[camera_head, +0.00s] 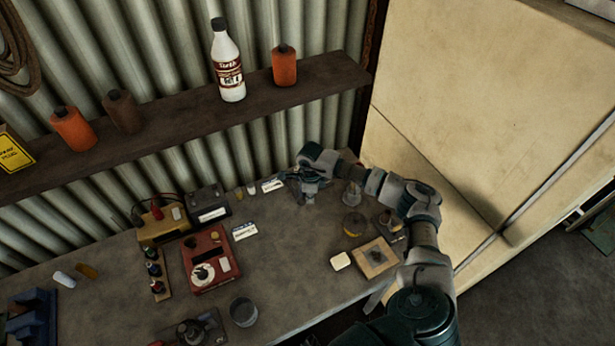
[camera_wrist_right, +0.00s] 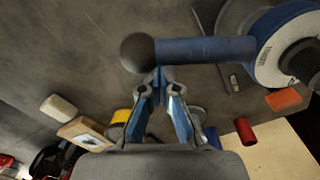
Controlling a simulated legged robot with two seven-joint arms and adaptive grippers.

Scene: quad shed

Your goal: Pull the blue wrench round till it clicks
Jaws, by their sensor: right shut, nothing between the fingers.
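The blue wrench (camera_wrist_right: 205,50) shows in the right wrist view as a thick blue bar. A dark ball (camera_wrist_right: 138,53) is at its left end and a white round dial-like head (camera_wrist_right: 285,48) at its right. My right gripper (camera_wrist_right: 160,72) is shut and empty, its tips at the bar's lower edge beside the ball; I cannot tell whether they touch. In the head view my right gripper (camera_head: 309,190) is over the back of the bench, and I cannot make out the wrench there. My left gripper is not in view.
The bench (camera_head: 290,270) holds a red box (camera_head: 210,262), a grey cup (camera_head: 243,311), a wooden block (camera_head: 373,257) and a yellow-topped round item (camera_head: 354,224). A shelf (camera_head: 180,128) with bottles runs above. A pale cabinet (camera_head: 440,100) stands at right.

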